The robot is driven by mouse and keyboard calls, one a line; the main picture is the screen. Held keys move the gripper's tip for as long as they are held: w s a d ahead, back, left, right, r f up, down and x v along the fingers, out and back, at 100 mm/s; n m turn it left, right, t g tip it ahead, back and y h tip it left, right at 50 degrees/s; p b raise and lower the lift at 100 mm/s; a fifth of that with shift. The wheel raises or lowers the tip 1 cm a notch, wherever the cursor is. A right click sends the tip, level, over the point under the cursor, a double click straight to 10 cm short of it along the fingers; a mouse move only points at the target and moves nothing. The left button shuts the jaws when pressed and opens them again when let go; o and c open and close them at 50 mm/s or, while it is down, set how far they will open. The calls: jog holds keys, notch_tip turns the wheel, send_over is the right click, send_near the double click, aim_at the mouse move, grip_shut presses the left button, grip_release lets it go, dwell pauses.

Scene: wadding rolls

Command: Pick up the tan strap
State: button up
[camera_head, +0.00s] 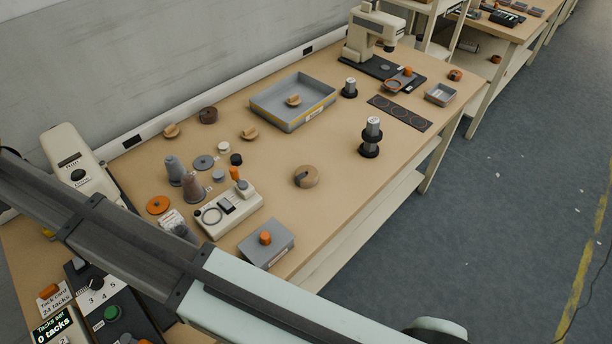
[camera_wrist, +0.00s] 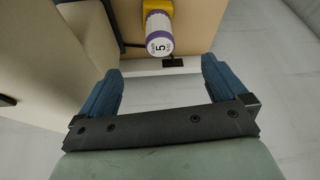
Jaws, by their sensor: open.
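Several tan pieces show in the head view, and I cannot tell for certain which is the strap. A larger tan coil (camera_head: 306,177) with a dark spot on its side lies on the bare middle of the bench. Smaller tan pieces lie near the wall, one at the left (camera_head: 171,130) and one nearer the tray (camera_head: 249,133). Another tan piece (camera_head: 293,100) is inside the grey tray (camera_head: 272,117). My gripper (camera_wrist: 161,68) is open and empty in the wrist view, away from all of these. It is out of the head view.
A white cylinder marked 5 (camera_wrist: 158,42) is beyond my fingers. Bench around the coil is clear.

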jog(key=s+d+r+m+g+h, duration=0.1)
jog(key=s+d+r+g, duration=0.15)
jog(key=s+d, duration=0.45)
jog(key=s+d+r+g+h, duration=0.1)
jog(key=s+d+r+g, duration=0.15)
jog(key=d, duration=0.85)
jog(key=shift+t, duration=0.3)
jog(key=w+d, duration=0.2)
jog(key=w, duration=0.1)
jog(key=w+d+f, duration=0.1)
jog(key=w+d, duration=0.2)
jog(key=w+d+f, duration=0.1)
jog(key=w+d, duration=0.1)
jog(key=w, duration=0.1)
jog(key=shift+w+d+f, duration=0.15)
jog(key=shift+f, duration=0.1)
jog(key=t+h, duration=0.2)
send_over(306, 173)
jog(key=f, duration=0.9)
jog(key=d+f, duration=0.1)
jog(key=f, duration=0.3)
jog(key=shift+f, duration=0.3)
jog(key=shift+a+f, duration=0.15)
jog(key=shift+f, duration=0.8)
jog(key=shift+a+f, duration=0.2)
jog(key=shift+f, duration=0.7)
jog(key=shift+a+f, duration=0.15)
jog(key=shift+f, duration=0.8)
